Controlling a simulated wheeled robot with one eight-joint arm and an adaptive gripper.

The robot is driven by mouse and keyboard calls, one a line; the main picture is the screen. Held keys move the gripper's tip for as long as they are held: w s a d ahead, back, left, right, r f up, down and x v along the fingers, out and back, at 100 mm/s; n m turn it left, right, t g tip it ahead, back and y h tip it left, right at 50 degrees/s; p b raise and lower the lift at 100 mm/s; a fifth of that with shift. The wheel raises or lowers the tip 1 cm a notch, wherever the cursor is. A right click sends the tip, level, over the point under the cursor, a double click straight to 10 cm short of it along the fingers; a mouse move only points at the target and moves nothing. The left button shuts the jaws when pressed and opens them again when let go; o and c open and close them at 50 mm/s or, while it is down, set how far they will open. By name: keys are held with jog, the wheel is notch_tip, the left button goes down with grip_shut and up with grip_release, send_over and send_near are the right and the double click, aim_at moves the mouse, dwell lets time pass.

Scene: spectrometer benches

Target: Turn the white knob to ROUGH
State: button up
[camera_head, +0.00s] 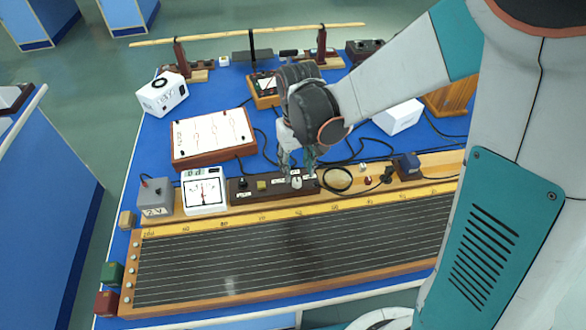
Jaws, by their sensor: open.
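The white knob (296,182) stands on the right part of a dark brown switch panel (240,198), between the meter and the coiled black cable. Small white labels lie behind and beside the knob, too small to read. My gripper (297,168) points down over this end of the panel, with its fingers just behind and above the knob. The fingers are open and look empty. I cannot tell whether a finger touches the knob. The knob's pointing direction is too small to make out.
A white meter (204,192) and a grey 2 V box (155,197) stand left of the panel. A long wired board (215,309) lies in front. A white circuit board (212,135) lies behind left.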

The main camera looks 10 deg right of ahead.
aim_at(297, 180)
jog(key=shift+f+b, duration=0.65)
jog(key=shift+f, duration=1.75)
grip_shut()
